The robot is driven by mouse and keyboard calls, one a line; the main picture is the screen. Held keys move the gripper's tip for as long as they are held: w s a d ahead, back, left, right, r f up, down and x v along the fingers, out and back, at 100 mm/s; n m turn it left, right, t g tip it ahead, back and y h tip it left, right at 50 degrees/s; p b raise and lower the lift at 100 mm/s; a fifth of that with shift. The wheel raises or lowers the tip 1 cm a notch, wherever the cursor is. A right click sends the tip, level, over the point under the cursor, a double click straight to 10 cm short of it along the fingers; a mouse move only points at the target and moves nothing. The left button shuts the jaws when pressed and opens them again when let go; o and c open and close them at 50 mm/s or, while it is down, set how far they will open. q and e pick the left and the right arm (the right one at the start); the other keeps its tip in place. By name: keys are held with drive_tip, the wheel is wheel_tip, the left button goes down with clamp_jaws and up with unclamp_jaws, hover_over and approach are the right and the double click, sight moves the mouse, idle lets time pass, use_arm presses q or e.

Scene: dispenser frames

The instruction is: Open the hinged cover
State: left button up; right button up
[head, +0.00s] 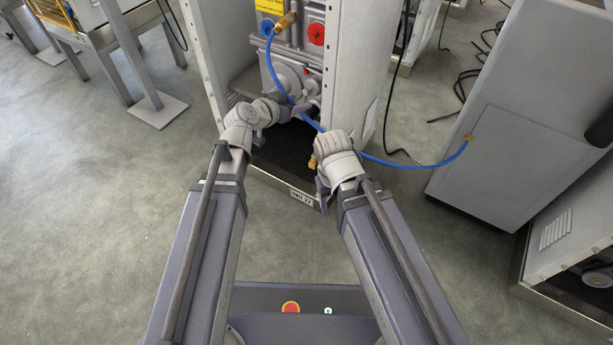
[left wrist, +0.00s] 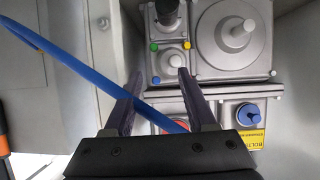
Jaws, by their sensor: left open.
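A grey machine (head: 311,58) stands inside an open-fronted cabinet in the head view. In the left wrist view its face carries a large round plate with a central knob (left wrist: 232,38) and a smaller round-faced part with a knob (left wrist: 174,61) among coloured dots. I cannot tell which of these is the hinged cover. My left gripper (left wrist: 160,73) is open and empty, its fingertips close before the smaller part; it shows small in the head view (head: 302,106). My right gripper (head: 322,190) hangs at the cabinet's lower right front; its jaws are unclear.
A blue hose (head: 375,159) runs from a brass fitting (head: 287,21) past both grippers to a grey box (head: 520,150); it crosses the left fingers in the left wrist view (left wrist: 70,62). Cabinet walls (head: 351,62) flank the machine.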

use_arm(q)
drive_tip(key=s+d+f+g+y, duration=0.3)
drive_tip(key=s+f+g, duration=0.5)
drive_tip(key=s+f, duration=0.4)
drive_tip(key=shift+s+d+g+y, duration=0.15)
drive_tip(key=shift+s+g+y, duration=0.3)
drive_tip(key=shift+s, duration=2.1)
